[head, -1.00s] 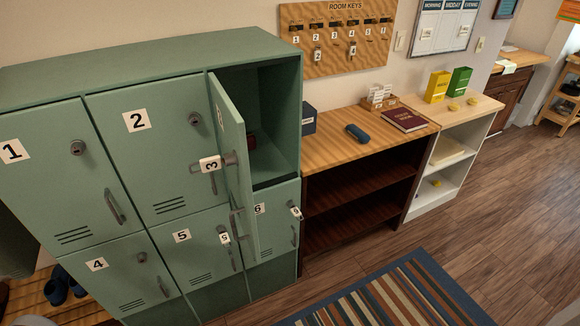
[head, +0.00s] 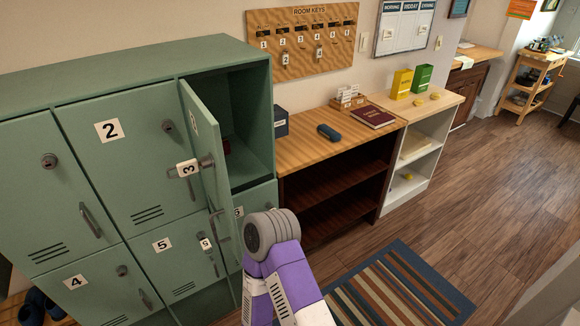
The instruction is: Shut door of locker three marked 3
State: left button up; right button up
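The green door of locker three (head: 206,140) stands wide open, swung out toward me from its left side. A key with a white tag marked 3 (head: 187,168) sticks out from its lock. A grey handle (head: 217,218) shows lower on the door. The open locker compartment (head: 250,120) is dark inside, with a small red thing (head: 227,147) partly hidden behind the door. One of my purple arms reaches up from the bottom, its rounded grey joint in front of the lower right lockers. No fingers show, so neither gripper is in view.
Doors 2 (head: 125,160), 4 (head: 95,290) and 5 (head: 178,258) are shut; door 6 is mostly hidden. A wooden shelf unit (head: 300,150) stands right of the lockers. A striped rug (head: 400,290) lies in front, with free floor to the right.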

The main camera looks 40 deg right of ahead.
aim_at(205, 129)
jog(key=z, duration=0.9)
jog(key=i, duration=1)
